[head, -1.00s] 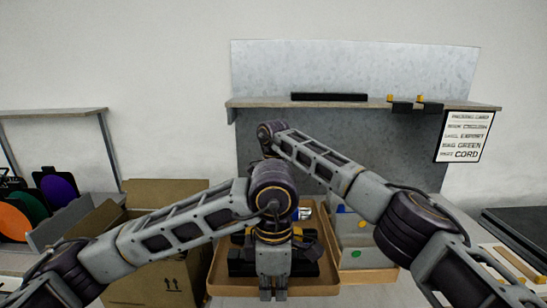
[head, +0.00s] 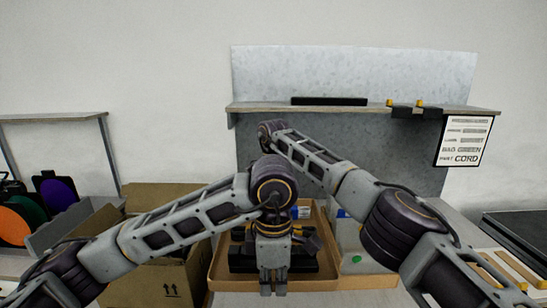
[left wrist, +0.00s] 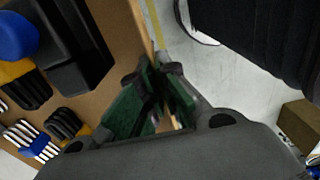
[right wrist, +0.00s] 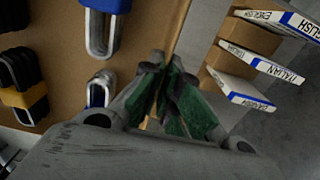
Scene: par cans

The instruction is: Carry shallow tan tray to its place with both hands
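The shallow tan tray (head: 214,277) is in front of me in the head view, with black, yellow and blue-labelled items in it. My left gripper (head: 272,291) is at its near side. In the left wrist view the green-padded fingers (left wrist: 160,78) are closed on the tray wall (left wrist: 136,22). My right arm reaches to the far side, where its gripper is hidden in the head view. In the right wrist view its fingers (right wrist: 166,80) are closed on the tray wall (right wrist: 170,30). Whether the tray is clear of the worktop, I cannot tell.
An open cardboard box (head: 165,275) stands close left of the tray. A wooden-based holder (head: 368,282) with labelled cards is close on the right. A shelf (head: 360,107) with a hanging sign (head: 465,140) is behind. Coloured discs (head: 58,192) are at far left.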

